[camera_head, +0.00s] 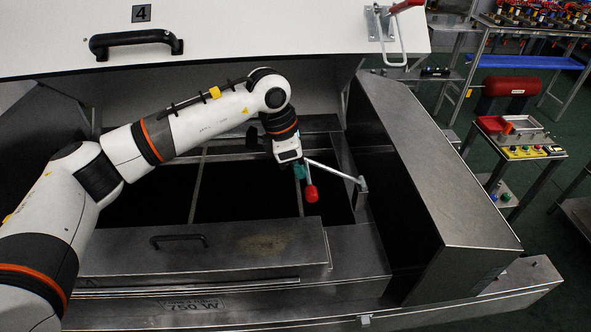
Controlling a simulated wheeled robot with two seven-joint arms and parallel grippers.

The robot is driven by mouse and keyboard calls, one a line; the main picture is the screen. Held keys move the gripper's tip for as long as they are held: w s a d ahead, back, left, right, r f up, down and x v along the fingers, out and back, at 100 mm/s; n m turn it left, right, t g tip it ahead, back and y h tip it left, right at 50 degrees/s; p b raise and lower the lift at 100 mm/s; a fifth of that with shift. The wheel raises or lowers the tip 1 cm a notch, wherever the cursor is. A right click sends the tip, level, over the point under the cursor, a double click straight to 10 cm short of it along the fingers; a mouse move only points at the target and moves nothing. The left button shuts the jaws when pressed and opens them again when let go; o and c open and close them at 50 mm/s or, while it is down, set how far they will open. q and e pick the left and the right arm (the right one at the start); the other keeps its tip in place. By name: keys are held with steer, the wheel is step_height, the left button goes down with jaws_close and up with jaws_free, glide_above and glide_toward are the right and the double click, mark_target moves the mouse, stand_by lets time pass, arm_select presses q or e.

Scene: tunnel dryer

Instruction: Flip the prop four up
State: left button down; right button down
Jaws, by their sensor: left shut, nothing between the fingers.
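The raised white lid (240,25) bears a plate marked 4 (141,13) and a black handle. Below it, a thin metal prop (335,172) with a red grip (311,193) at its left end runs from a small bracket (362,184) on the right side of the opening. It lies low, slanting across the opening's right part. My left gripper (299,172), with teal fingertips, points down beside the bent end of the prop, just above and left of the red grip. It is shut and empty; whether it touches the prop I cannot tell. My right gripper is out of view.
A steel cover with a black handle (178,240) lies along the front of the dark opening. A tall steel side wall (425,165) stands to the right. Another red-gripped metal rod (402,38) is on the lid's right edge. Benches with control buttons stand farther right.

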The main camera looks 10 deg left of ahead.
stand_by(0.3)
arm_select(q)
steer(key=s+a+r+b, duration=0.1)
steer(key=s+a+b, duration=0.2)
steer(key=a, duration=0.9)
steer(key=shift+s+b, duration=0.2)
steer(key=shift+b, duration=0.95)
steer(key=shift+d, duration=0.1)
